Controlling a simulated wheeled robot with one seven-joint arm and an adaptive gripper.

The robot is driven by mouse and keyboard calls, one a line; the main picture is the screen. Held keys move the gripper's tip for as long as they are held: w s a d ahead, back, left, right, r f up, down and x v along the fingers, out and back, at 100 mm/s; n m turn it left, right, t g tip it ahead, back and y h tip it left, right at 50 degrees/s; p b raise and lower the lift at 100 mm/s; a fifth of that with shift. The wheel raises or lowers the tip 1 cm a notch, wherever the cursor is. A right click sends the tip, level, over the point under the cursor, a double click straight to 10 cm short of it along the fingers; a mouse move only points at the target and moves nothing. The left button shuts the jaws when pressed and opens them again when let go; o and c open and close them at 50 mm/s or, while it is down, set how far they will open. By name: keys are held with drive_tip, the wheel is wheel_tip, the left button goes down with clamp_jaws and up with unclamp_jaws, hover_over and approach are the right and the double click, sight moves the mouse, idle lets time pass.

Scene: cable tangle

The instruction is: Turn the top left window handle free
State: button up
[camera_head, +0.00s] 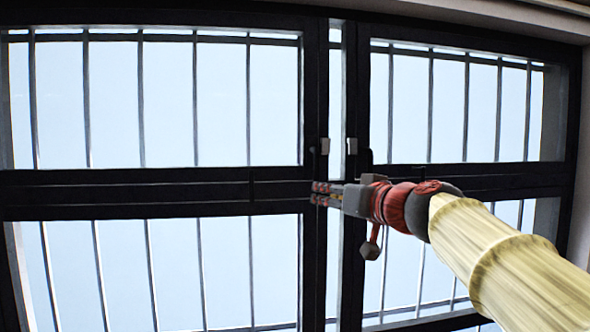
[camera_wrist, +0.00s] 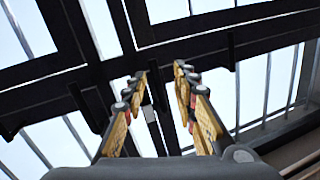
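The top left window (camera_head: 165,95) has a black frame and appears closed. At the lower part of its right frame is a small dark handle (camera_head: 314,160), with a grey block (camera_head: 325,146) beside it. My gripper (camera_head: 318,193) is just below this handle, in front of the central crossing of the frames, and apart from it as far as I can tell. In the wrist view my gripper (camera_wrist: 160,75) has its two yellow-and-black fingers spread, with nothing held. A small pale block (camera_wrist: 148,113) shows between the fingers; I cannot tell which handle it belongs to.
The top right window (camera_head: 460,105) has a similar dark handle (camera_head: 367,160) and grey block (camera_head: 351,146) close by on the right. Dark frame bars cross behind my gripper. Thin vertical bars stand behind the panes. Dark protruding pieces (camera_wrist: 231,52) flank the fingers in the wrist view.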

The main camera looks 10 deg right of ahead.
sight(318, 175)
drive_tip(key=shift+n+t+h, duration=0.4)
drive_tip(key=shift+n+t, duration=0.2)
drive_tip(key=shift+n, duration=0.2)
drive_tip(key=w+r+p, duration=0.1)
drive_tip(key=w, duration=0.1)
drive_tip(key=w+r+p, duration=0.1)
drive_tip(key=w, duration=0.2)
drive_tip(key=w+r+p, duration=0.1)
drive_tip(key=w, duration=0.2)
drive_tip(key=shift+w+a+r, duration=0.1)
drive_tip(key=shift+a+r, duration=0.05)
drive_tip(key=shift+a, duration=0.25)
drive_tip(key=shift+c, duration=0.3)
clamp_jaws()
